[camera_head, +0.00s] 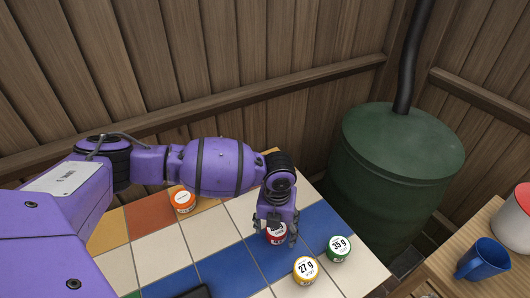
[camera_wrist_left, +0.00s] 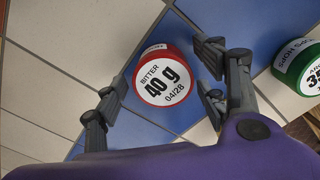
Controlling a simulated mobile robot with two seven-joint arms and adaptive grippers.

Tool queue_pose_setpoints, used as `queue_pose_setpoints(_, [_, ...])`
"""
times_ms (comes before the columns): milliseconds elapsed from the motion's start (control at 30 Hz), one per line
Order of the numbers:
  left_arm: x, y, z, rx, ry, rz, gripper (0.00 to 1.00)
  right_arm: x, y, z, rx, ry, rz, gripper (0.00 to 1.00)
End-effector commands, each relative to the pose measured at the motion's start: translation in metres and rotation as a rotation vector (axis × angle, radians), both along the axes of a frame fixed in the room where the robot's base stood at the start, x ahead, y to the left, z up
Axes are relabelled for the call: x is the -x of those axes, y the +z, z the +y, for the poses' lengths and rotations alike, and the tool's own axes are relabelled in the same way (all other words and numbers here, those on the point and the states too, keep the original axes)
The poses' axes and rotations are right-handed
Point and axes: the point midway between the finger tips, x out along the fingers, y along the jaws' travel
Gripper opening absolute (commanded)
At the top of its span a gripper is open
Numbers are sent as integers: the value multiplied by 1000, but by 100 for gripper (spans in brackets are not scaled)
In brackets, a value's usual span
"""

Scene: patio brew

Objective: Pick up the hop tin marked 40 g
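The hop tin marked 40 g (camera_wrist_left: 163,77) is red with a white lid reading "BITTER 40 g 04/28" in the left wrist view. It stands on a blue tile. In the head view the red tin (camera_head: 277,238) is partly hidden by my left gripper (camera_head: 274,232), which points down over it. In the wrist view my left gripper (camera_wrist_left: 163,88) is open, with fingers on either side of the tin. Gaps show between the fingers and the tin. My right gripper is not in either view.
A yellow tin marked 27 g (camera_head: 305,269) and a green tin marked 35 g (camera_head: 339,248) stand close by on the tiled table (camera_head: 205,232). An orange tin (camera_head: 183,201) stands further left. A green barrel (camera_head: 395,170) is beyond the table. A blue mug (camera_head: 483,260) stands at right.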

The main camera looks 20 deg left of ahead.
Motion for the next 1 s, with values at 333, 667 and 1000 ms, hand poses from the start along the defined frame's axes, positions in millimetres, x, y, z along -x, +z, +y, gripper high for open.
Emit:
queue_pose_setpoints(333, [-1,2,0,0,0,-3,21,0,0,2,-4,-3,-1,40])
queue_pose_setpoints(667, [-2,5,0,0,0,-3,18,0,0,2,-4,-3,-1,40])
queue_pose_setpoints(1000, [12,52,2,0,-3,-6,18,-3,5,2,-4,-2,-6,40])
